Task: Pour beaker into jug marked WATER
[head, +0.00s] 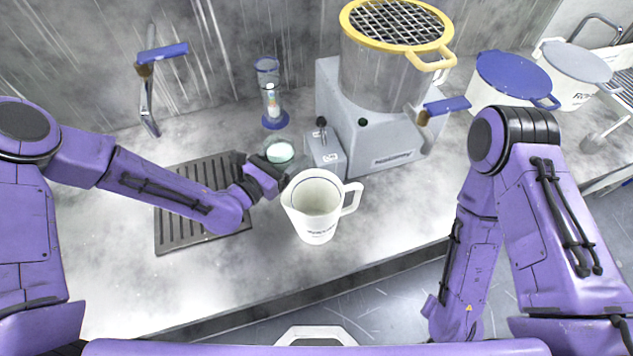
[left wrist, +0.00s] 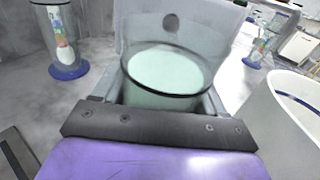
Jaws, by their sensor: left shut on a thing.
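A clear glass beaker (head: 279,152) holds pale mint liquid. My left gripper (head: 271,172) is shut on it, and it looks upright just behind and left of the white jug. The left wrist view shows the beaker (left wrist: 166,75) between the two fingers of my left gripper (left wrist: 165,98). I cannot tell if its base touches the counter. The open white jug (head: 312,200) stands upright with its handle to the right; its small print is unreadable. Its rim shows at the right of the left wrist view (left wrist: 290,95). My right gripper is out of sight.
A grey machine (head: 395,150) with a yellow-rimmed clear drum stands behind the jug. A glass cylinder with a blue base (head: 275,120) is behind the beaker. A dark slotted grate (head: 190,215) lies left. Blue-lidded (head: 515,75) and white-lidded (head: 577,62) containers stand right. The front counter is clear.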

